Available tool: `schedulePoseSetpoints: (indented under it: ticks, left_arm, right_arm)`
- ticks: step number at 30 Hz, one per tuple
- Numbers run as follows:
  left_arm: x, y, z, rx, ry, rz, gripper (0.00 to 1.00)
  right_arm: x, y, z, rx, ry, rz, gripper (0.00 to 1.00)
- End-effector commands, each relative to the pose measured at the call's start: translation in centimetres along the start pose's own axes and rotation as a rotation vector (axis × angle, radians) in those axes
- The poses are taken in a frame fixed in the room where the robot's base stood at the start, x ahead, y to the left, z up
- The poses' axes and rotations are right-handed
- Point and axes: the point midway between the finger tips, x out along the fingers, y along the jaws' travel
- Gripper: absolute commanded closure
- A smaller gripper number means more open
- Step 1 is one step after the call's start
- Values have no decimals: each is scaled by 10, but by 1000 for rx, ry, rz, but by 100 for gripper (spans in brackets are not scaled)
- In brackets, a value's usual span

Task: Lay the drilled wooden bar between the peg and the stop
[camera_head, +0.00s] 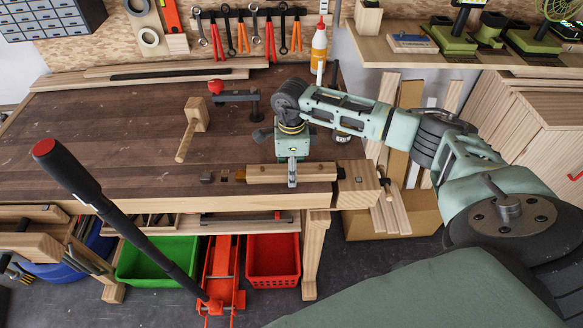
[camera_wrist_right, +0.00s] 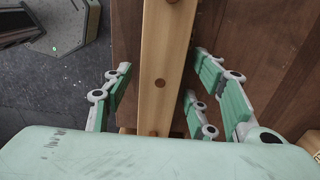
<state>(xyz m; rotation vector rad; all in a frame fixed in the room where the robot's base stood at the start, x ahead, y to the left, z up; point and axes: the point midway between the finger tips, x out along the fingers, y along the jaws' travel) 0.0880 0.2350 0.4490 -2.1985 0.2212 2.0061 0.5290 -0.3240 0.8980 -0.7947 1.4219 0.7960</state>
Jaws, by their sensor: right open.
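The drilled wooden bar (camera_head: 268,174) lies along the front edge of the workbench, left to right. In the right wrist view the bar (camera_wrist_right: 162,60) shows round holes along its face. My right gripper (camera_head: 292,180) is over the bar's middle, pointing down. In the wrist view its open fingers (camera_wrist_right: 160,90) stand on both sides of the bar, with gaps at each side. A small dark block (camera_head: 207,177) and a small orange-brown piece (camera_head: 240,176) are left of the bar. A dark piece (camera_head: 341,172) is at its right end. I cannot tell which are the peg and stop. My left gripper is not in view.
A wooden mallet (camera_head: 194,125) and a red-knobbed clamp (camera_head: 216,88) lie behind the bar. A vise block (camera_head: 358,184) is at the bench's right front corner. A black lever (camera_head: 120,215) rises in front at left. The bench's left middle (camera_head: 100,130) is clear.

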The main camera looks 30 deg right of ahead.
Motion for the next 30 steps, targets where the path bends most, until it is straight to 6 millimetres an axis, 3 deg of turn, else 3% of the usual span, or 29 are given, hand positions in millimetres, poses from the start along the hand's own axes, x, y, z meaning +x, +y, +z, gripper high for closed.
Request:
schedulePoseSetpoints:
  ticks: [5, 12, 18, 23, 30]
  left_arm:
    - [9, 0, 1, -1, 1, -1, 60]
    - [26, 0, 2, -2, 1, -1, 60]
    - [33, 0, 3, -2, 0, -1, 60]
    - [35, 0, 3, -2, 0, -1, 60]
    - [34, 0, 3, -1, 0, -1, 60]
  right_arm:
    - [-22, -2, 1, 0, -4, -6, 47]
    - [-75, -1, 1, -1, -4, -6, 47]
    - [-108, -1, 0, 0, -2, -3, 47]
    - [-120, 0, 0, 0, 0, -1, 47]
    - [-122, 0, 0, 0, 0, 0, 47]
